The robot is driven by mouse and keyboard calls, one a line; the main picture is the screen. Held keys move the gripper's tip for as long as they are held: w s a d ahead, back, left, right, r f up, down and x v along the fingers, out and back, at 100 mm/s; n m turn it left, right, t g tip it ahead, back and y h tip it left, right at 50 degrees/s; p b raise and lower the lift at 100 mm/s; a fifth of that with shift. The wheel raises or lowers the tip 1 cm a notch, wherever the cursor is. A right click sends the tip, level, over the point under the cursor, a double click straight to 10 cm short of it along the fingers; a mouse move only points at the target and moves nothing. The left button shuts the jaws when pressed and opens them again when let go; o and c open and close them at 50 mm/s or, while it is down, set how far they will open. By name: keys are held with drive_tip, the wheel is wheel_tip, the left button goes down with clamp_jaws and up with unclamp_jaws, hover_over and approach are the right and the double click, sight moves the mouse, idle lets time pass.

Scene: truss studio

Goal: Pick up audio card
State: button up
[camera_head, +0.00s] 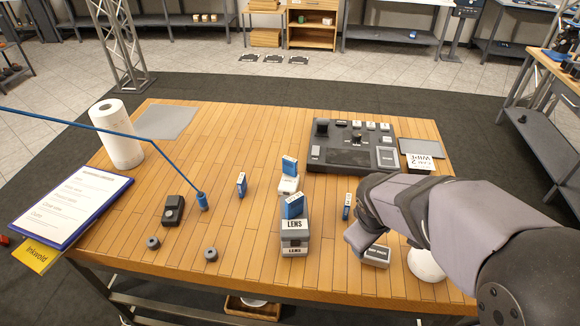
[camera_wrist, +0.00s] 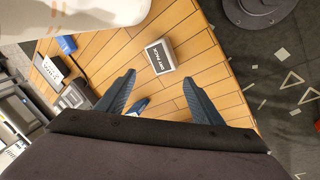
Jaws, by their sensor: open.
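Several small blue-and-white card-like boxes stand on the wooden table; their labels are too small to read, so I cannot tell which is the audio card. One blue-and-white box (camera_head: 347,206) stands upright just left of my arm. Others are a box at the left (camera_head: 241,184), a box on a white block (camera_head: 289,165) and a box on the LENS boxes (camera_head: 293,206). In the wrist view my gripper (camera_wrist: 159,77) is open and empty above the table. A small blue item (camera_wrist: 138,107) shows between its fingers, nearer the left one. My arm hides the gripper in the head view.
A DRY PACK box (camera_wrist: 160,56) lies beyond the fingertips; a small grey box (camera_head: 376,256) sits beside my wrist. LENS boxes (camera_head: 294,245), a control panel (camera_head: 354,146), a paper roll (camera_head: 117,135), a clipboard (camera_head: 72,207) and a blue rod (camera_head: 150,145) stand around.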

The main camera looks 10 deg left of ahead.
drive_tip(key=w+a+r+n+t, duration=0.3)
drive_tip(key=w+a+r+n, duration=0.1)
drive_tip(key=w+a+n, duration=0.5)
drive_tip(key=n+t+b, duration=0.3)
drive_tip(key=n+t, duration=0.1)
drive_tip(key=n, duration=0.6)
approach(289, 166)
drive_tip(key=w+f+n+h+b, duration=0.1)
drive_tip(key=w+a+f+n+t+h+b, duration=0.1)
drive_tip(key=shift+w+f+n, duration=0.1)
drive_tip(key=shift+w+n, duration=0.1)
drive_tip(key=shift+n, duration=0.1)
drive_tip(key=shift+w+f+n+t+h, duration=0.15)
drive_tip(key=shift+f+n+t+h, duration=0.3)
drive_tip(key=shift+h, duration=0.35)
drive_tip(key=shift+d, duration=0.1)
drive_tip(key=shift+w+d+f, duration=0.25)
drive_tip(key=shift+w+f, duration=0.05)
drive_tip(key=shift+w, duration=0.35)
drive_tip(key=shift+f+p+x, duration=0.2)
drive_tip(key=shift+p+x, duration=1.4)
drive_tip(key=shift+x, duration=1.25)
drive_tip(key=shift+a, duration=0.1)
